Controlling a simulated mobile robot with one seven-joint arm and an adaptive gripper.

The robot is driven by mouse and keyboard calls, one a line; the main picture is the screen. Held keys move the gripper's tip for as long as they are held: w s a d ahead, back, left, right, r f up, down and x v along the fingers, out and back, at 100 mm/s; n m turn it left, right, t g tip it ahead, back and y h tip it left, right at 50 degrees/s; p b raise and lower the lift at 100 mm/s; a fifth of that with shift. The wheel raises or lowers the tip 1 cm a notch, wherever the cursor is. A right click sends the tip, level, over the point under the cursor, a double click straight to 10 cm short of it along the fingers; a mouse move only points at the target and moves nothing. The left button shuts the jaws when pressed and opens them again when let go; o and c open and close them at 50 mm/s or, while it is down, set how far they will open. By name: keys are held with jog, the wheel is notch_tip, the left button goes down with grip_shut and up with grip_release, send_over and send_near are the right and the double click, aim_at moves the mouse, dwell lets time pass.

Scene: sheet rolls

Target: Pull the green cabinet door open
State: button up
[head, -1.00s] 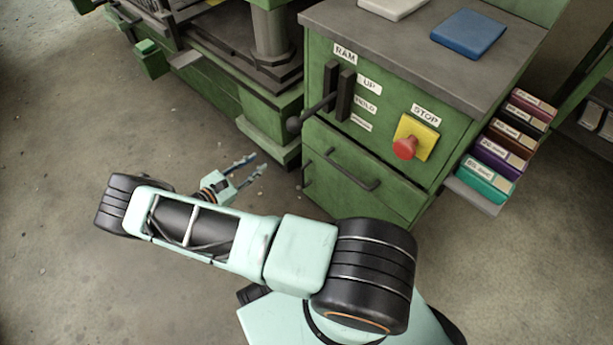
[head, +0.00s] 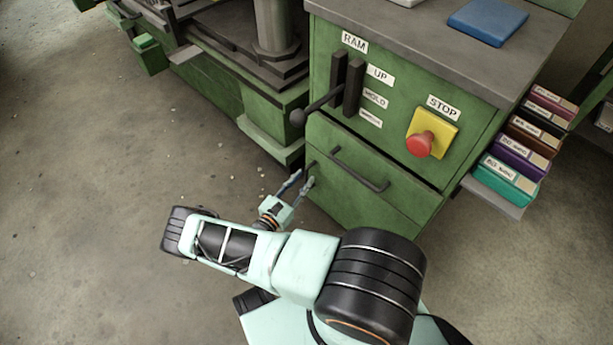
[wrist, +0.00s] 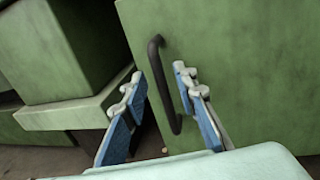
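The green cabinet door (head: 352,202) is shut, low on the front of the green control cabinet, below a drawer front with its own dark bar handle (head: 362,172). In the wrist view the door (wrist: 250,70) fills the right side. Its dark upright handle (wrist: 164,90) sits near the door's left edge. My gripper (head: 303,178) is at the door's left side in the head view. In the wrist view my gripper (wrist: 157,76) is open, with one blue-padded finger on each side of the handle. I cannot tell whether the tips touch the door.
Above are the black ram lever (head: 298,117) and the red stop button (head: 420,145) on a yellow plate. A green machine base (head: 265,125) stands close at the left. The floor in front is clear.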

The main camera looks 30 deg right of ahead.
jog(key=shift+x, duration=1.35)
jog(key=shift+c, duration=0.7)
grip_shut()
